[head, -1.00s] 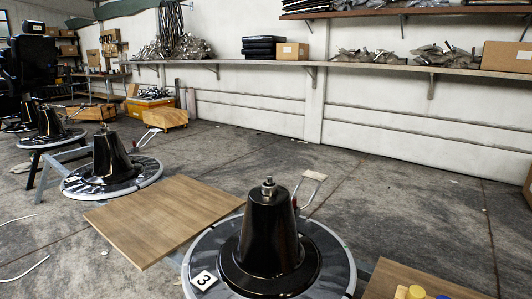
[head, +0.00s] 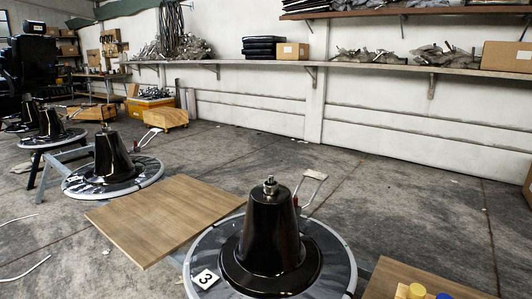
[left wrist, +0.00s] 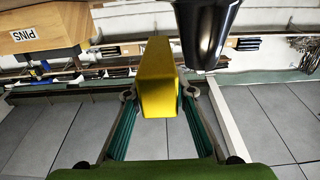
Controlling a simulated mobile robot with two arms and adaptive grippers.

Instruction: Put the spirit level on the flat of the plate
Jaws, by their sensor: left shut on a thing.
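The yellow spirit level (left wrist: 158,78) is a bar seen nearly end-on in the left wrist view. My left gripper (left wrist: 160,105) is shut on it, with a finger on each side. A dark, shiny cone (left wrist: 206,25) shows close beyond the level's upper right in that view. In the head view, the nearest round plate (head: 337,262) has a grey rim, a tall black cone (head: 270,240) at its middle and a tag marked 3 (head: 205,279). Neither gripper shows in the head view. The gap between level and plate cannot be told.
A wooden board (head: 165,220) lies left of the plate, and another board (head: 400,277) with yellow and blue caps is at lower right. More plates with cones stand at left. A box marked PINS (left wrist: 45,30) shows in the left wrist view. Open floor lies behind.

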